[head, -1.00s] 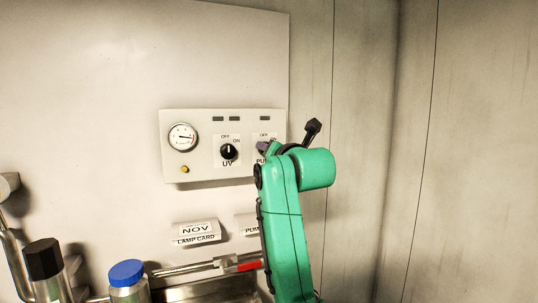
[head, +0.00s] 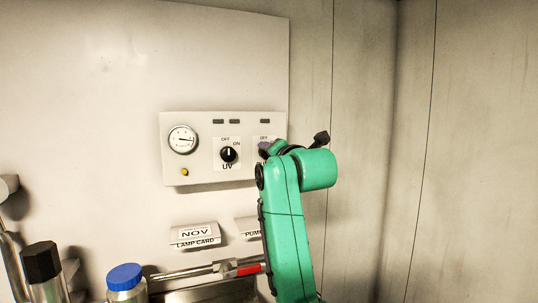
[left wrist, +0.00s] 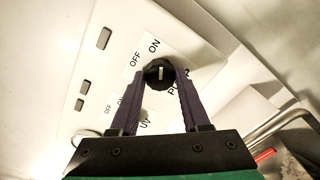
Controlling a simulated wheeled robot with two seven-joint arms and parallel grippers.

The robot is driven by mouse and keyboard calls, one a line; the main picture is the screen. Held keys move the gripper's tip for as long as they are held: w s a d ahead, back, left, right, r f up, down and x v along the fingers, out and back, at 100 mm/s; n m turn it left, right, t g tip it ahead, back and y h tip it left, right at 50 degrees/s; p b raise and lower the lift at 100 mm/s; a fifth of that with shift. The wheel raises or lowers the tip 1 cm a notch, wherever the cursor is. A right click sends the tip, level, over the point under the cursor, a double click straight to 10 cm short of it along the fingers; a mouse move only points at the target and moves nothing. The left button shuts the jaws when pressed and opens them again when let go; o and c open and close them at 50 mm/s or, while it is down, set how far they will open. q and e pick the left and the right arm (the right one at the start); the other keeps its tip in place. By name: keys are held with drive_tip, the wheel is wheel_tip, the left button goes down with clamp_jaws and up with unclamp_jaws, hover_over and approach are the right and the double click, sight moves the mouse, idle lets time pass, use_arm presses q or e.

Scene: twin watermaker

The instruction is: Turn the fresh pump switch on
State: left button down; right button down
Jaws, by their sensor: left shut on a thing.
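The fresh pump switch is a round black knob (left wrist: 159,73) with a white mark, on the white control panel (head: 205,178). In the left wrist view its mark lies nearly upright in the picture, in line with the ON label above it; OFF is up and to the left. My left gripper (left wrist: 165,82) is shut on this knob, a dark finger on either side. In the head view the left gripper (head: 268,149) and its green wrist hide the knob. My right gripper is in neither view.
Below are a lamp card holder (head: 195,235), a red-marked pipe (head: 249,269) and a blue-capped bottle (head: 125,276). The wall to the right is clear.

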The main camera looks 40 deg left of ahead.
use_arm(q)
drive_tip(key=shift+r, duration=0.1)
drive_tip(key=shift+c, duration=1.9)
unclamp_jaws()
drive_tip(key=shift+d, duration=0.1)
drive_tip(key=b+v, duration=0.4)
drive_tip(key=v, duration=1)
drive_tip(key=shift+s+d+b, duration=0.2)
drive_tip(key=shift+d+b, duration=0.05)
drive_tip(key=shift+b, duration=0.15)
